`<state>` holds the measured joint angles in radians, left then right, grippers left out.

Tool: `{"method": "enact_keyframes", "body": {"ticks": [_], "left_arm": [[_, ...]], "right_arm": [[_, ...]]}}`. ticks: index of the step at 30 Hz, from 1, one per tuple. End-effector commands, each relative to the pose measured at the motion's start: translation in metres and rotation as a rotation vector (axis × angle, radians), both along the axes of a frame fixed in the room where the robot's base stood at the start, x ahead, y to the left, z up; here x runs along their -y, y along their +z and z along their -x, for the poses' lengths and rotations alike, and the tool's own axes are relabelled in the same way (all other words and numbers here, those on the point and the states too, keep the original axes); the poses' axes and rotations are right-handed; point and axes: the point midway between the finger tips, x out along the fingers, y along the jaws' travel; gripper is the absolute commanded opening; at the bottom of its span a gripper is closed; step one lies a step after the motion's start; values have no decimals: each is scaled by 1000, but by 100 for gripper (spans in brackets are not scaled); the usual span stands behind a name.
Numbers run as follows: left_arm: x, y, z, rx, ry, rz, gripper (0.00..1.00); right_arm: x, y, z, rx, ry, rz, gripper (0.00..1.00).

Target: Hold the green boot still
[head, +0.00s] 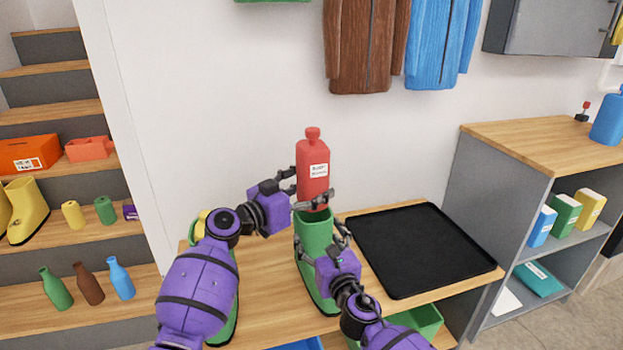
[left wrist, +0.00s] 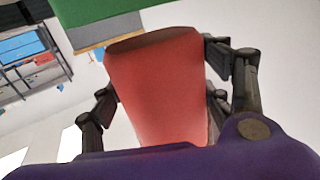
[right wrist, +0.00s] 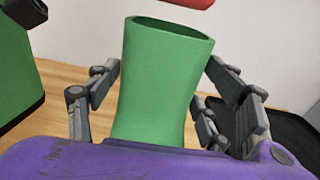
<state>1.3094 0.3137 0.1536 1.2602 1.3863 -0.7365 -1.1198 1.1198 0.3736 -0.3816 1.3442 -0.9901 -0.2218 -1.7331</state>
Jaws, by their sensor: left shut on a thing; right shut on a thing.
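The green boot (head: 316,228) stands upright on the wooden bench top. My right gripper (head: 323,247) is shut around its shaft, one finger on each side. In the right wrist view the boot's open top (right wrist: 168,75) faces up between the fingers. My left gripper (head: 311,192) is shut on a red bottle (head: 313,165) with a white label, upright above the boot's opening. The bottle fills the middle of the left wrist view (left wrist: 160,95). The right wrist view shows its lower end (right wrist: 188,3) apart from the boot's rim.
A second green boot (head: 233,305) stands to the left, partly hidden by my left arm. An empty black tray (head: 425,250) lies to the right on the bench. Shelves (head: 540,148) stand further right. Stairs with boots and bottles are at left.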

Motion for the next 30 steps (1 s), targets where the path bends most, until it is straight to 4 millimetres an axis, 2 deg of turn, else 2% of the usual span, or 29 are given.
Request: {"method": "enact_keyframes", "body": {"ticks": [8, 30], "left_arm": [[0, -10, 0, 1, 0, 1, 43], [0, -10, 0, 1, 0, 1, 43]], "right_arm": [[0, 0, 0, 1, 0, 0, 32], [0, 1, 0, 1, 1, -1, 32]]}}
